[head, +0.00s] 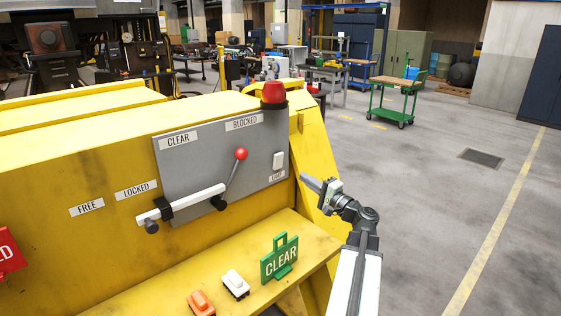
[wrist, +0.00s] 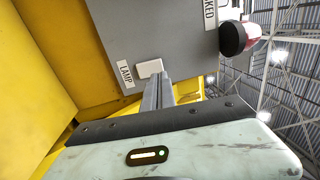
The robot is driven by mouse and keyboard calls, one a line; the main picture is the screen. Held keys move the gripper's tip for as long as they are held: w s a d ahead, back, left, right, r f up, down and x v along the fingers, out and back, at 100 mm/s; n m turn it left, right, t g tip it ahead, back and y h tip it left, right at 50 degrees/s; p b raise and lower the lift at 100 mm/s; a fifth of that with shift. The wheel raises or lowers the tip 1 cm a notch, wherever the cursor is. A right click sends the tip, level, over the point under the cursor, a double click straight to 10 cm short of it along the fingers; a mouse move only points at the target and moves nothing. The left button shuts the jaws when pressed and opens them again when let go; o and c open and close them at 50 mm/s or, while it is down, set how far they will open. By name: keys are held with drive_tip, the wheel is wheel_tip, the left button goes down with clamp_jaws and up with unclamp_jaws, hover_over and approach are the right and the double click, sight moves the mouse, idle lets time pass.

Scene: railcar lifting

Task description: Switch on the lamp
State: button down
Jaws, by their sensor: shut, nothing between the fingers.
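The white lamp switch (head: 279,160) sits on the right end of the grey panel (head: 185,165), above a small label. In the wrist view the switch (wrist: 149,68) is beside the label reading LAMP (wrist: 126,74). The red lamp (head: 273,92) stands on top of the yellow machine, above the switch; it shows no clear glow. It is also in the wrist view (wrist: 238,39). My gripper (head: 304,178) is shut and empty, right of and slightly below the switch, with a gap in the head view. In the wrist view its fingertips (wrist: 162,78) point close to the switch; contact cannot be told.
A red-knobbed lever (head: 241,154) and a white bar handle (head: 190,203) are on the machine left of the switch. A green CLEAR sign (head: 280,259), a white block (head: 236,284) and an orange block (head: 201,303) are on the yellow ledge. Open floor lies right.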

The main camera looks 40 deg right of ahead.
sight(276, 156)
drive_tip(key=w, duration=0.4)
drive_tip(key=w+d+r+p, duration=0.1)
drive_tip(key=w, duration=0.3)
drive_tip(key=w+r+p, duration=0.1)
drive_tip(key=w, duration=0.3)
drive_tip(key=shift+w+d, duration=0.15)
drive_tip(key=shift+w, duration=0.5)
